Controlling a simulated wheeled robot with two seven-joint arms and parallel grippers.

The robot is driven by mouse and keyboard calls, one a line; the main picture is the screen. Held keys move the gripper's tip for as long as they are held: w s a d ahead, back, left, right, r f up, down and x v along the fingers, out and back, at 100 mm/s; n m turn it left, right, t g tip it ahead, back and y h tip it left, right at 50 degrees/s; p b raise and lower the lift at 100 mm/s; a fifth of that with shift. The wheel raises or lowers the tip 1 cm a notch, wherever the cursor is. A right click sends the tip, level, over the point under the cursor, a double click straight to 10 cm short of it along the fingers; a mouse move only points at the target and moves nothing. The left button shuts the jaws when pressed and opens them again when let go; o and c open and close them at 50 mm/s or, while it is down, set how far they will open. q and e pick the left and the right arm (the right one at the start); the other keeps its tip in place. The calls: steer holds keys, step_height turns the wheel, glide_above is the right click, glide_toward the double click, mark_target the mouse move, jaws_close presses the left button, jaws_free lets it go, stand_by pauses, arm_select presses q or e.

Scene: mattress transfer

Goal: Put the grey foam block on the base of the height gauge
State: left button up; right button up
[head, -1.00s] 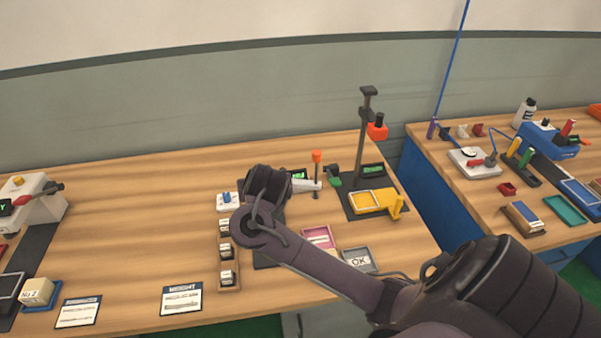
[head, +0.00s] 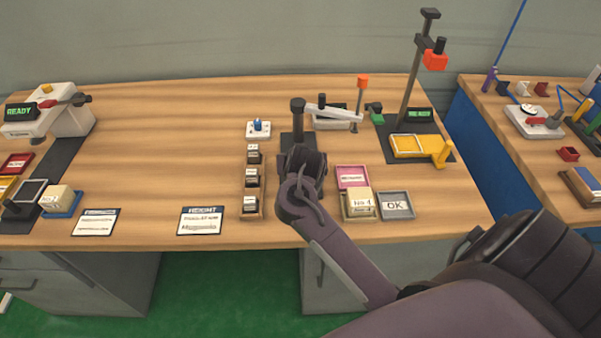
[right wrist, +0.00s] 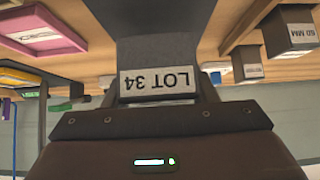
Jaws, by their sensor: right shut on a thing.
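My right gripper (head: 300,165) is over the table's middle in the head view, its jaws hidden behind the arm. In the right wrist view it is shut on a grey block with a white "LOT 34" label (right wrist: 157,82). I cannot tell from the picture whether this is foam; its outline blends with the dark surface behind. A tall stand with an orange head, apparently the height gauge (head: 411,85), stands at the back right. My left gripper is not in view.
A pink tray (head: 352,170), a cream block marked "No 1" (head: 361,202) and an OK tray (head: 396,212) lie between gripper and front right edge. A wooden rack (head: 251,215) holds labelled blocks left. A lever device (head: 333,113) stands behind.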

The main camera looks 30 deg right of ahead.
steer(key=shift+f, duration=1.35)
steer(key=shift+f+b, duration=0.2)
steer(key=shift+b, duration=0.1)
steer(key=o, duration=1)
steer(key=shift+c, duration=0.2)
steer(key=shift+s+a+r+p, duration=0.15)
steer(key=shift+r+p, duration=0.15)
steer(key=shift+r, duration=0.2)
steer(key=p+v, duration=0.5)
steer(key=v, duration=0.6)
steer(key=shift+p, duration=0.3)
